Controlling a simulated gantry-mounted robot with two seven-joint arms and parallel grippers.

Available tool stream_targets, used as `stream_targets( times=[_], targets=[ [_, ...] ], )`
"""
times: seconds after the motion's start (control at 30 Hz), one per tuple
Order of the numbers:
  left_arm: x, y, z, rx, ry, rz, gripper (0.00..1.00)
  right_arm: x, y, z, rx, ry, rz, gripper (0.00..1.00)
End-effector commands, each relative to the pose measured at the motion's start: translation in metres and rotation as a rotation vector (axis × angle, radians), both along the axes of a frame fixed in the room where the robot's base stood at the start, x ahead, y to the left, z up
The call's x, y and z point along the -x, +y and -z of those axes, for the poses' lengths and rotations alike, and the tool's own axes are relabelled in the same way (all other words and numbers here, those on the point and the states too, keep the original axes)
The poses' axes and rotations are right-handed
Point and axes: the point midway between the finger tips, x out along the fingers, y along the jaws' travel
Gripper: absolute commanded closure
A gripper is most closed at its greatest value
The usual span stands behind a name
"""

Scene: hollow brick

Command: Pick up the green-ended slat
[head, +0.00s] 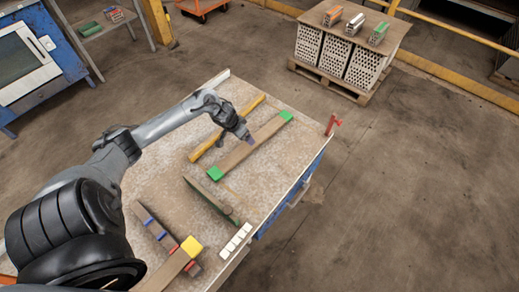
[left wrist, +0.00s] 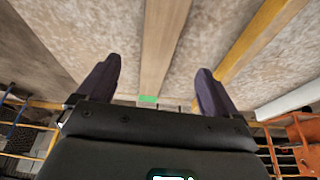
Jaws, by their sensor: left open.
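The green-ended slat (head: 262,134) is a brown board with a bright green block at each end, lying flat on the table. In the left wrist view the slat (left wrist: 162,45) runs lengthwise between my fingers, with one green end visible near the gripper body. My left gripper (head: 248,141) is over the slat's middle part, open and empty. Its dark fingers (left wrist: 160,85) stand apart on either side of the slat in the left wrist view. I cannot tell how far the fingertips are above it. My right gripper is not in view.
A yellow slat (head: 228,128) lies behind, roughly parallel. A darker slat with green edges (head: 209,198) lies in front. A blue-banded slat (head: 155,228), a yellow-ended slat (head: 173,267) and white blocks (head: 235,241) lie near the front. A red clamp (head: 332,124) stands at the right corner.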

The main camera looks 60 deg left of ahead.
Motion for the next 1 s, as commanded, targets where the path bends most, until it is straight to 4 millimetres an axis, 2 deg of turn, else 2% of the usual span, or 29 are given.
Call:
stream_targets(
  times=[0.03,0.4,0.67,1.0],
  targets=[
    [-0.004,0.001,0.005,-0.001,-0.008,-0.001,0.06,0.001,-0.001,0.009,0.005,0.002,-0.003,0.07],
    [-0.023,0.003,0.045,0.001,-0.014,-0.001,0.06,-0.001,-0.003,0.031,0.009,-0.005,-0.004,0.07],
    [-0.029,0.004,0.058,0.000,-0.014,0.000,0.06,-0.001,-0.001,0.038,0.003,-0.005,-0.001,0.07],
    [-0.044,0.009,0.095,0.000,-0.013,-0.001,0.06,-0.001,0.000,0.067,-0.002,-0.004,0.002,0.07]
  ],
)
